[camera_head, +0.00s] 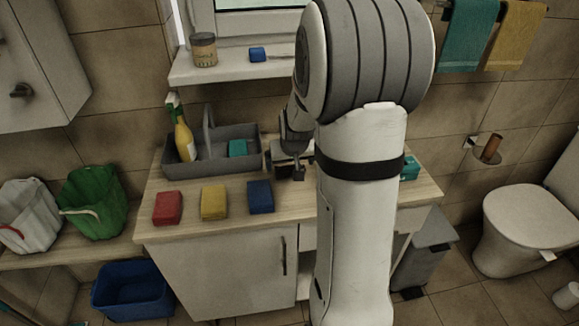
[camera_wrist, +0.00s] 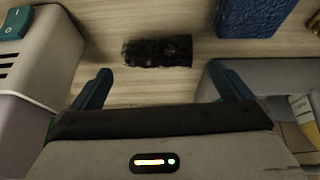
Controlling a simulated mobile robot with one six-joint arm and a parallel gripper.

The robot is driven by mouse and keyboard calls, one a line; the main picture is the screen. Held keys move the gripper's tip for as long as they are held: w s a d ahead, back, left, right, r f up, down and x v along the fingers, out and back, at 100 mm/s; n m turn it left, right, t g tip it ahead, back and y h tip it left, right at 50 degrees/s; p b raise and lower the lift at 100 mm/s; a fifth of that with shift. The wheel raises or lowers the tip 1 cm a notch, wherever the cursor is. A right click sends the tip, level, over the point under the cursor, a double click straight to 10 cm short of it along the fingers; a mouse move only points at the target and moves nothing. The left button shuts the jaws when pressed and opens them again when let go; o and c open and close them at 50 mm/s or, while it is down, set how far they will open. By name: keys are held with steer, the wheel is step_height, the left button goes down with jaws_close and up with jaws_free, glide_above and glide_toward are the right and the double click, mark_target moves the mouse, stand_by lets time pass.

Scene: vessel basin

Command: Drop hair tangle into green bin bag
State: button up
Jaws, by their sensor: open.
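The hair tangle (camera_wrist: 157,51), a dark fuzzy clump, lies on the wooden counter in the wrist view. It sits just beyond and between the two fingers of my gripper (camera_wrist: 164,80), which is open with nothing between the fingers. In the head view my gripper (camera_head: 291,166) is low over the counter, beside the grey caddy. I cannot make out the tangle in that view. The green bin bag (camera_head: 95,202) stands open on the low wooden ledge at the left, far from my gripper, beside a white bag (camera_head: 29,215).
A grey caddy (camera_head: 184,170) holds a yellow spray bottle (camera_head: 185,142) at the counter's back. Red (camera_head: 167,208), yellow (camera_head: 214,202) and blue (camera_head: 260,197) sponges line the front. The blue sponge (camera_wrist: 257,15) is close in the wrist view. A blue bin (camera_head: 133,289) is below.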

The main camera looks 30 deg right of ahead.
steer(key=v, duration=0.8)
steer(key=s+a+r+n+g+y, duration=0.1)
steer(key=s+a+r, duration=0.1)
steer(key=s+a, duration=0.7)
steer(key=shift+s+r+n, duration=0.2)
steer(key=shift+s+n, duration=0.1)
steer(key=shift+o, duration=0.2)
steer(key=s+a+n+g, duration=0.1)
steer(key=s+a, duration=0.4)
steer(key=s, duration=0.4)
steer(key=shift+s+g+y, duration=0.3)
steer(key=m+t+p, duration=0.2)
steer(key=p, duration=0.4)
glide_toward(289, 169)
steer(key=w+d+f, duration=0.1)
steer(key=shift+a+p+x, duration=0.15)
steer(key=shift+p+x, duration=0.1)
steer(key=shift+x, duration=1.6)
steer(key=shift+a+p+x, duration=0.1)
steer(key=shift+p+x, duration=0.1)
steer(key=shift+x, duration=1.65)
steer(key=shift+c, duration=0.2)
